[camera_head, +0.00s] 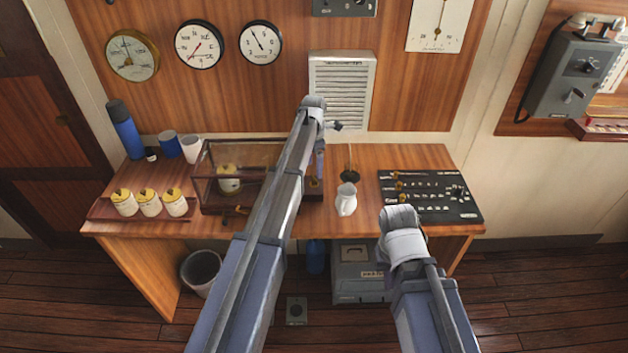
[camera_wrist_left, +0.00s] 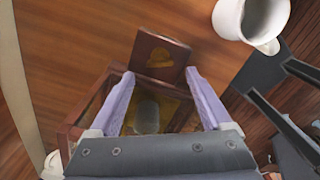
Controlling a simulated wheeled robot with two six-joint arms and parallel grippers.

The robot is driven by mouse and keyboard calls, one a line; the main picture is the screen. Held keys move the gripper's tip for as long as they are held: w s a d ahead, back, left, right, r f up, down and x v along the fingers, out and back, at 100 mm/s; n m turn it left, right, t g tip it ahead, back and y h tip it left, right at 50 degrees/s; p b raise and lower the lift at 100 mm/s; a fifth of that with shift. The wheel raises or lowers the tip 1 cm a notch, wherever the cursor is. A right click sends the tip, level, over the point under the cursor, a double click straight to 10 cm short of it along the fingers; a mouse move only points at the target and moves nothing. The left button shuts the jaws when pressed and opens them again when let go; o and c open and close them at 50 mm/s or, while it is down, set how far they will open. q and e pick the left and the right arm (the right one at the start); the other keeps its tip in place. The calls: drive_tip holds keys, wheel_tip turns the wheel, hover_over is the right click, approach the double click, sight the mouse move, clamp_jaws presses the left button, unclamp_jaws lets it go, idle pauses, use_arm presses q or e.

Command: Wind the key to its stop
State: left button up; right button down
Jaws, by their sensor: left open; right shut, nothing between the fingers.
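A glass-sided case with a dark wooden frame (camera_head: 203,196) stands on the desk and holds a cream jar with a yellow top (camera_head: 229,180). At its right end is a small wooden part with brass on it (camera_head: 313,184). In the left wrist view a flat wooden piece (camera_wrist_left: 172,76) bears a brass shape (camera_wrist_left: 160,58); I cannot tell whether this is the key. My left gripper (camera_wrist_left: 162,95) is open, its two pale purple fingers apart on either side of the wooden piece's lower part. In the head view its arm hides part of the case. My right gripper is hidden behind its arm.
A white jug (camera_head: 346,201) stands right of the case. Several yellow-topped jars (camera_head: 150,203) sit on a tray at the left. A blue flask (camera_head: 126,132) and mugs stand behind them.

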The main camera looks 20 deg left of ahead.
sight(314, 177)
use_arm(q)
wheel_tip(314, 177, down, 5)
drive_tip(key=b, duration=0.4)
drive_tip(key=shift+f, duration=0.2)
drive_tip(key=shift+r, duration=0.1)
drive_tip(key=shift+c, duration=0.3)
clamp_jaws()
